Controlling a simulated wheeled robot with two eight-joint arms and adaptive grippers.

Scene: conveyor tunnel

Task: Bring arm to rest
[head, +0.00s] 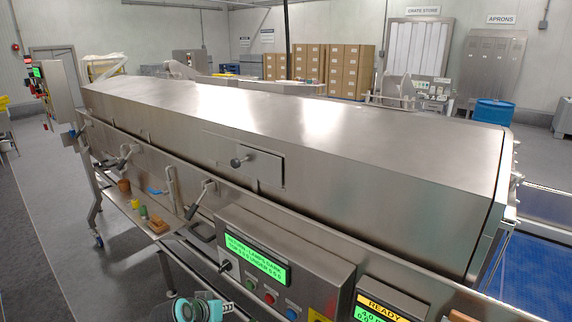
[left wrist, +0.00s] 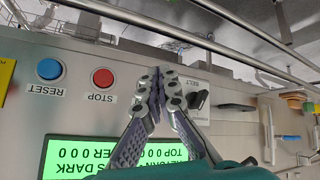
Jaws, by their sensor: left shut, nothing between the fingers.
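My left gripper (head: 205,307) shows only in part at the bottom edge of the head view, below the grey control panel (head: 290,238). Teal and dark parts of it are visible there. In the left wrist view the two fingers of my left gripper (left wrist: 161,78) come together at their tips, shut and empty. They are in front of the panel, which appears upside down in that view, with the red STOP button (left wrist: 103,78), the blue RESET button (left wrist: 50,69) and the belt switch (left wrist: 199,98) around them. My right gripper is in neither view.
The long steel tunnel (head: 330,125) fills the middle, with a knobbed hatch (head: 243,160) on its side. A low shelf (head: 125,205) with small items is at left. A READY display (head: 385,305) is at lower right, near a blue belt (head: 535,275). Open floor (head: 50,220) lies at left.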

